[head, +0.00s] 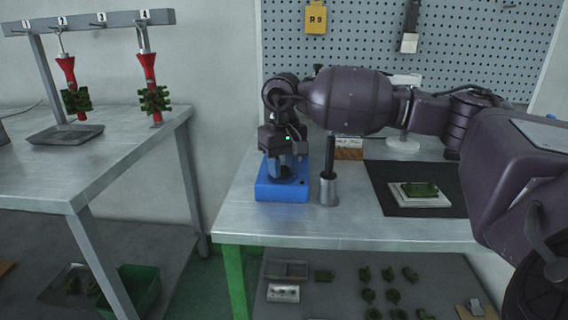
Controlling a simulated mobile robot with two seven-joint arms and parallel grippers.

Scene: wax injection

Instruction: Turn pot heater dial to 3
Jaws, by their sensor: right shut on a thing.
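The pot heater (268,192) is a blue box near the left front of the metal workbench. My right gripper (286,168) comes down over it from above, its fingers pointing down at the heater. It is shut on a small dark part there, which I take to be the heater dial. The fingers hide most of the dial, so its marks and setting cannot be read. My left gripper is not in view.
A metal cup (328,190) with a dark-handled tool stands just right of the heater. A black mat (390,185) holds a white block with a green piece. A side table (100,165) at left has a rack with red-and-green pieces. Green parts lie on the lower shelf.

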